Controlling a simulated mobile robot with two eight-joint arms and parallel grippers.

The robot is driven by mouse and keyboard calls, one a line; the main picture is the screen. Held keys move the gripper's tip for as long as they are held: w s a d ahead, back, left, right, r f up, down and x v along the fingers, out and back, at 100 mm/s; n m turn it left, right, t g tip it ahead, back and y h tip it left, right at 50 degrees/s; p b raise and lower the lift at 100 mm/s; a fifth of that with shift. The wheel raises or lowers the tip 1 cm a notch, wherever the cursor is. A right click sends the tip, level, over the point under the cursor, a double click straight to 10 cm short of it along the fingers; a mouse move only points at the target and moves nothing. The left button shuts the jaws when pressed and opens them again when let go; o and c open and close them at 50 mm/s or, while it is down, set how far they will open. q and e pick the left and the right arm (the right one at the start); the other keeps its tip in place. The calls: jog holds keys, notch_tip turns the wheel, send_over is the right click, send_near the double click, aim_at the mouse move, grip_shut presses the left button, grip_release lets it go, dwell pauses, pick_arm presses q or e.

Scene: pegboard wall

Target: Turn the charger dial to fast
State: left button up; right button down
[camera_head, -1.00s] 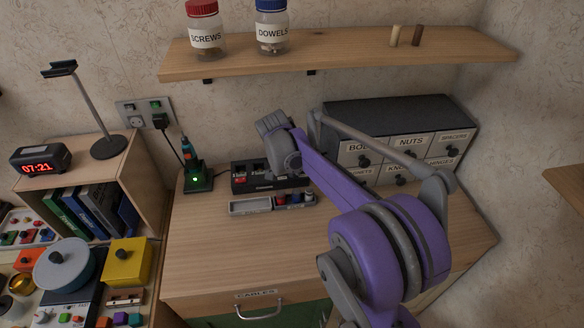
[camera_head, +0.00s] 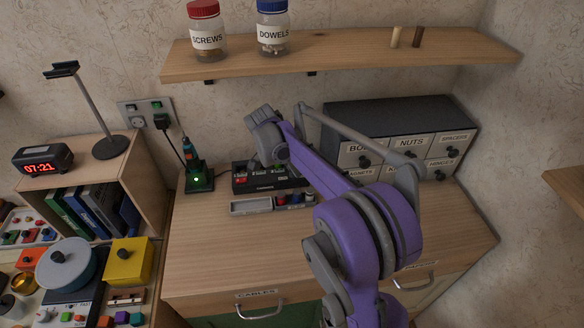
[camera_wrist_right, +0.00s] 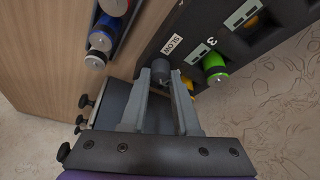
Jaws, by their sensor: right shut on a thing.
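The charger (camera_head: 262,186) is a black box at the back of the desk, with battery slots on top. The charger's dial (camera_wrist_right: 160,67) is a small dark grey knob beside a white "SLOW" label (camera_wrist_right: 172,45) in the right wrist view. My right gripper (camera_wrist_right: 162,78) is shut on the dial, one finger on each side. In the head view my right wrist and arm cover the dial and the charger's right part. A green battery (camera_wrist_right: 214,66) stands in a numbered slot near the dial. I cannot make out the dial's pointer. My left gripper is not in view.
A grey tray (camera_head: 238,208) with several batteries lies just in front of the charger. A shelf (camera_head: 340,46) with jars hangs above. The desk front is clear.

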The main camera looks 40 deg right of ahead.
jog(key=c, duration=0.7)
grip_release()
jog(key=shift+o, duration=0.2)
jog(key=v, duration=0.7)
jog(key=shift+r, duration=0.25)
jog(key=shift+a, duration=0.15)
jog(key=s+a+f+n+t+y, duration=0.2)
jog(key=s+a+f+n, duration=0.2)
jog(key=s+a+n, duration=0.5)
jog(key=s+a+f+n+t+y+p, duration=0.1)
jog(key=s+a+f+n+t+y, duration=0.1)
jog(key=s+a+n, duration=0.7)
jog(key=s+a+f+t, duration=0.1)
jog(key=s+f, duration=0.1)
jog(key=s, duration=0.3)
jog(key=shift+s+a+p, duration=0.3)
jog(key=shift+a, duration=0.05)
